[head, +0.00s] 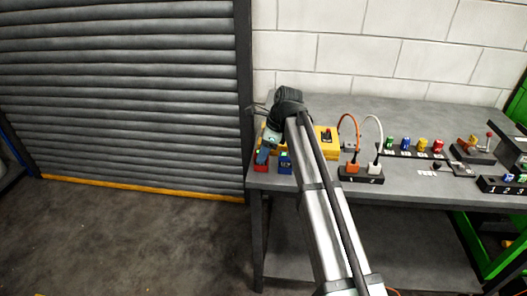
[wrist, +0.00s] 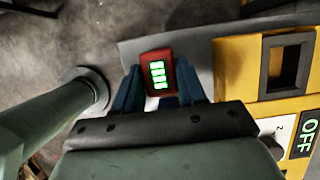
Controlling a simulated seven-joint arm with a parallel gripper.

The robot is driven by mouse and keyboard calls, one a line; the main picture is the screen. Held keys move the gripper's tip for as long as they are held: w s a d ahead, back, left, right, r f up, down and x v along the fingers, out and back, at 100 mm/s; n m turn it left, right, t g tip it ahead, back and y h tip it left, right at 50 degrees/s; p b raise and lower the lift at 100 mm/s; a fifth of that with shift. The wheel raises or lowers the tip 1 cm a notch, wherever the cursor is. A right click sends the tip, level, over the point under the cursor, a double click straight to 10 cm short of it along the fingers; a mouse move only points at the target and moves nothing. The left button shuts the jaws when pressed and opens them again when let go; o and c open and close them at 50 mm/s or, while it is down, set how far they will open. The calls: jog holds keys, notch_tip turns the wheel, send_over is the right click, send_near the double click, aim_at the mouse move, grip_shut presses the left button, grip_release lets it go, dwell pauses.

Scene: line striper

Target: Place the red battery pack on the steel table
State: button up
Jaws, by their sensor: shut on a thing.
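The red battery pack (wrist: 148,60) has a lit green display on top. In the wrist view it sits between the blue fingers of my gripper (wrist: 158,82), which is shut on it. In the head view the red pack (head: 260,168) shows below my gripper (head: 262,157) at the left front corner of the grey steel table (head: 405,178). The table also shows behind the pack in the wrist view (wrist: 196,54). I cannot tell whether the pack touches the tabletop. My gripper hides part of it.
A blue pack (head: 285,164) stands just right of the red one. A yellow unit (head: 328,148) is behind, marked OFF in the wrist view (wrist: 245,75). Floor lies left of the table.

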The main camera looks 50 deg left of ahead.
jog(key=shift+f, duration=0.1)
jog(key=o, duration=1)
jog(key=v, duration=1.2)
jog(key=shift+w, duration=0.1)
